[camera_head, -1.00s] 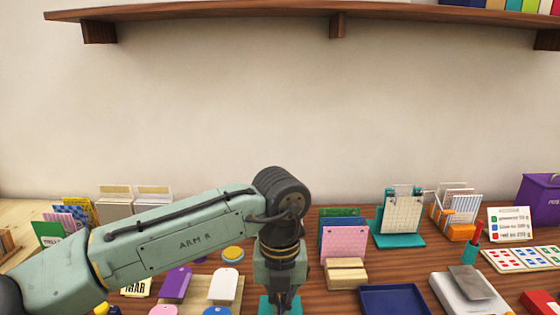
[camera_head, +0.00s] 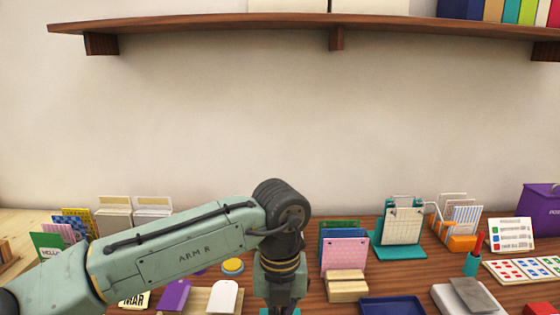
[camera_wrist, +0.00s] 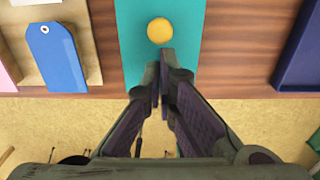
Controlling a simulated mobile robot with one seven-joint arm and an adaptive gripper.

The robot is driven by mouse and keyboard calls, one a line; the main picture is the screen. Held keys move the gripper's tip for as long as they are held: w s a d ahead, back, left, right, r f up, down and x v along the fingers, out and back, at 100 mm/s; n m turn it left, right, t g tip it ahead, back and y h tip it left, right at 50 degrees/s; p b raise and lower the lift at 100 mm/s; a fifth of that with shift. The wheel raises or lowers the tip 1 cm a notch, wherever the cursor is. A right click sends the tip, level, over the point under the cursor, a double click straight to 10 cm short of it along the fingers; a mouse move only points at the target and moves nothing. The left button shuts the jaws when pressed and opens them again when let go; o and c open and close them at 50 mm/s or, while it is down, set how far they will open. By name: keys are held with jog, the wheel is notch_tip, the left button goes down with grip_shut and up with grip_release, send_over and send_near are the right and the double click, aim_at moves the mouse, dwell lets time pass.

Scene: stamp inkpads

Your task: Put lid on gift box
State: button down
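A teal flat piece (camera_wrist: 135,45) with a round yellow knob (camera_wrist: 160,30) lies under my gripper in the wrist view; it may be the gift box lid, but I cannot tell. My gripper (camera_wrist: 163,65) is just short of the knob in the picture. Its fingertips are drawn together, with no object visible between them. I cannot tell how high the fingertips are above the teal piece. I cannot make out the gift box itself for sure.
A blue tag (camera_wrist: 55,58) lies left of the teal piece, and a dark blue tray (camera_wrist: 303,50) lies right. The table's front edge runs close below. A wooden block with cards (camera_head: 346,286) and a teal calendar stand (camera_head: 400,252) stand right of my arm.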

jog(key=shift+f+b, duration=0.5)
jog(key=shift+f, duration=0.55)
dwell(0.4)
jog(key=shift+s+f+p, duration=0.1)
jog(key=shift+p, duration=0.2)
dwell(1.7)
notch_tip(320, 180, up, 7)
jog(key=p, duration=0.7)
dwell(0.4)
